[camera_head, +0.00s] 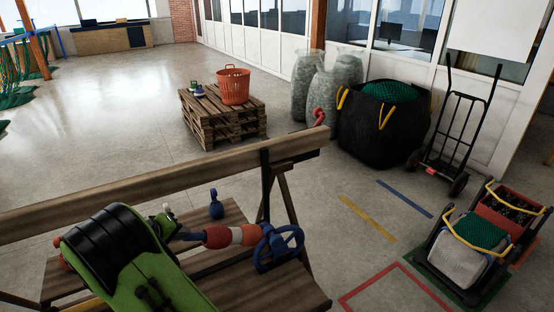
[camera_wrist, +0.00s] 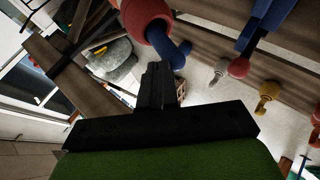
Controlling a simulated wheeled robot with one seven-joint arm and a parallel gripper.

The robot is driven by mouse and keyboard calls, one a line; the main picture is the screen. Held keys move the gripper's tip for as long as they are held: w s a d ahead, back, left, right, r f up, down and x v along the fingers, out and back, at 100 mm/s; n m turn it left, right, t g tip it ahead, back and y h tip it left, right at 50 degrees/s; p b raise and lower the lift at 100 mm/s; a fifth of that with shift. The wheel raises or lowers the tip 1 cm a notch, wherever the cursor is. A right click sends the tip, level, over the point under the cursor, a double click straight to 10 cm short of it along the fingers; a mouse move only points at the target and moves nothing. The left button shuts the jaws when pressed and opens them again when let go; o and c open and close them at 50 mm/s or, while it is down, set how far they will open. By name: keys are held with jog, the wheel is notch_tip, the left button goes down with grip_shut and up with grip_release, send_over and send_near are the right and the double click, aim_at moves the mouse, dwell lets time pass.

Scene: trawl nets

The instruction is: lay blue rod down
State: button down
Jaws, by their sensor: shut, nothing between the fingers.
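My gripper (camera_wrist: 160,82) is shut and empty in the wrist view, its black fingers together. A red rounded piece with a blue hooked end (camera_wrist: 180,54) is close beside the fingertips, apparently not held. In the head view a short blue piece (camera_head: 188,237) lies beside a red and white float (camera_head: 222,236) over the wooden bench, partly hidden by my arm.
A blue wheel (camera_head: 278,248) is at the bench's right end. A small blue object (camera_head: 216,205) stands on the bench, behind the float. A wooden beam (camera_head: 165,182) runs along the bench's far side. A pallet stack (camera_head: 222,120), black bag (camera_head: 380,132) and trolley are beyond.

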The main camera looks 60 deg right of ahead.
jog(key=shift+n+g+h, duration=0.3)
jog(key=shift+g+h, duration=0.1)
jog(key=shift+h, duration=0.5)
jog(key=shift+w+a+f+b, duration=0.35)
jog(key=shift+a+f+b, duration=0.2)
jog(key=shift+f, duration=1.1)
jog(key=shift+w+a+f+b, duration=0.3)
jog(key=shift+a+f+b, duration=0.25)
jog(key=shift+f, duration=1.05)
jog(key=shift+w+a+f+b, duration=0.35)
jog(key=shift+a+f+b, duration=0.2)
jog(key=shift+f, duration=1.1)
